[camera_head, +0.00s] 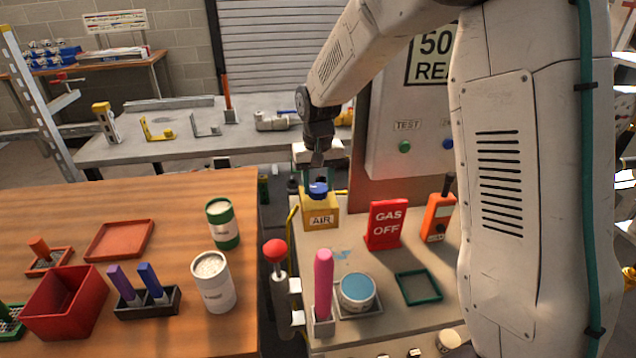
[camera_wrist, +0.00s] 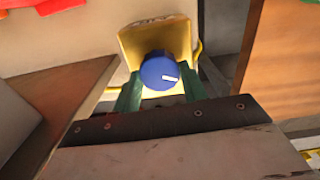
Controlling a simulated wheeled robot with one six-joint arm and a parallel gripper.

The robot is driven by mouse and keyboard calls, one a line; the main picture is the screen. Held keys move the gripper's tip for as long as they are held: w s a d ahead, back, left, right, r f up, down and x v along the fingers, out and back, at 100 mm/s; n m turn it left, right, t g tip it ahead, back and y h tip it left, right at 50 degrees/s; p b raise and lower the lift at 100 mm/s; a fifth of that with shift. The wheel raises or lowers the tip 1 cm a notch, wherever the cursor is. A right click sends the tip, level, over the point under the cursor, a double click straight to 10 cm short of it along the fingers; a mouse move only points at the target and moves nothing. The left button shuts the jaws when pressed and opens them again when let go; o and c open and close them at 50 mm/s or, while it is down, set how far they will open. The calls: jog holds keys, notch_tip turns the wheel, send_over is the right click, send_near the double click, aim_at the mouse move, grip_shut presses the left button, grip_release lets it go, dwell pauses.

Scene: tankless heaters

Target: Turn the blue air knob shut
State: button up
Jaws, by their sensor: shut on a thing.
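The blue air knob (camera_head: 318,189) sits on top of a yellow block labelled AIR (camera_head: 321,210). In the wrist view the knob (camera_wrist: 162,72) is a round blue cap with a short white mark pointing right. My gripper (camera_head: 317,172) is above and behind the yellow block in the head view. In the wrist view its two green fingers (camera_wrist: 160,88) stand on either side of the knob, and the gripper is shut on it. The contact points are partly hidden by the knob and fingers.
A red GAS OFF sign (camera_head: 386,224) and an orange device (camera_head: 438,217) stand to the right. In front are a pink handle (camera_head: 323,280), a blue-topped tin (camera_head: 356,291) and a red-ball lever (camera_head: 275,251). A wooden table (camera_head: 160,200) lies to the left.

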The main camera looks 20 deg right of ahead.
aim_at(318, 187)
jog(key=m, duration=0.6)
jog(key=shift+m, duration=0.3)
jog(key=m, duration=0.6)
dwell(0.4)
jog(key=o, duration=1)
jog(key=shift+c, duration=0.2)
notch_tip(318, 187, up, 8)
jog(key=shift+a+f, duration=0.1)
